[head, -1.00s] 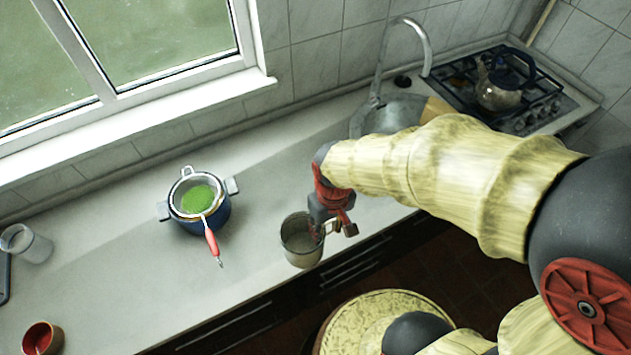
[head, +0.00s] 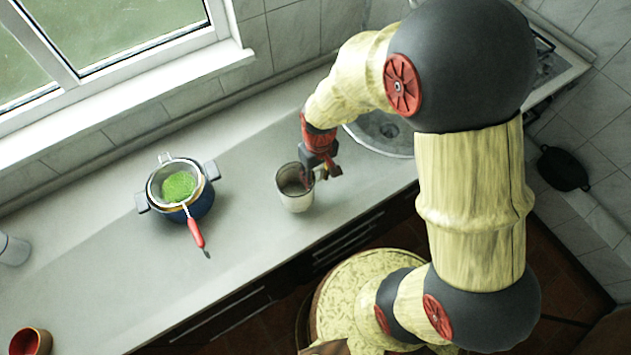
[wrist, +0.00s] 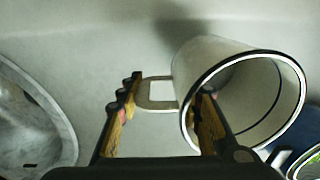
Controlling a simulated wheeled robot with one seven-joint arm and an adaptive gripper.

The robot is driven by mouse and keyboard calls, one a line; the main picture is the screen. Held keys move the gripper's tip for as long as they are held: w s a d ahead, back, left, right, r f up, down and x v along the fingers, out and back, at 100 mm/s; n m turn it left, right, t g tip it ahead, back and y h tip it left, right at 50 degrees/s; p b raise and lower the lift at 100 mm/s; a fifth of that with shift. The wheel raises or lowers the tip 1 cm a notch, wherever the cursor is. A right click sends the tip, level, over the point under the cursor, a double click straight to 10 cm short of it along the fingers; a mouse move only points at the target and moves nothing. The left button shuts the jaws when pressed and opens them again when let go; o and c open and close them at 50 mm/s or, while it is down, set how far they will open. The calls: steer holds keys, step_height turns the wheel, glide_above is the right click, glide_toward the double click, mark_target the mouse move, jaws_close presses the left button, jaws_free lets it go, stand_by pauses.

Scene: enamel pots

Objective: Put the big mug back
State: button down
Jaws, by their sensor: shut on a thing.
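The big mug (head: 295,192) is pale with a dark rim and appears upright over the counter, left of the sink. I cannot tell whether its base touches the counter. In the wrist view the mug (wrist: 191,68) shows its open mouth, and its squared handle (wrist: 152,78) reaches between the fingers. My gripper (head: 314,175) is at the mug's right side, shut on it. In the wrist view my gripper (wrist: 168,92) has one finger left of the handle and the other overlapping the mug's rim; the exact contact is hidden.
A blue pot (head: 201,205) with a sieve of green stuff (head: 180,186) stands left of the mug, its red handle (head: 196,233) sticking out towards the counter front. A red-brown cup (head: 30,342) and a clear glass (head: 14,249) are far left. The sink (head: 385,135) is right. Counter (head: 245,235) between is bare.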

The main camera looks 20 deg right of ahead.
steer(key=shift+w+d+f, duration=0.1)
steer(key=shift+w+f, duration=0.5)
steer(key=shift+f, duration=0.1)
steer(key=shift+w+f+b, duration=0.15)
steer(key=shift+f+b, duration=0.3)
steer(key=shift+f, duration=1.2)
steer(key=shift+f, duration=0.2)
steer(key=c, duration=1.3)
jaws_free()
steer(key=shift+c, duration=0.2)
steer(key=shift+o, duration=0.6)
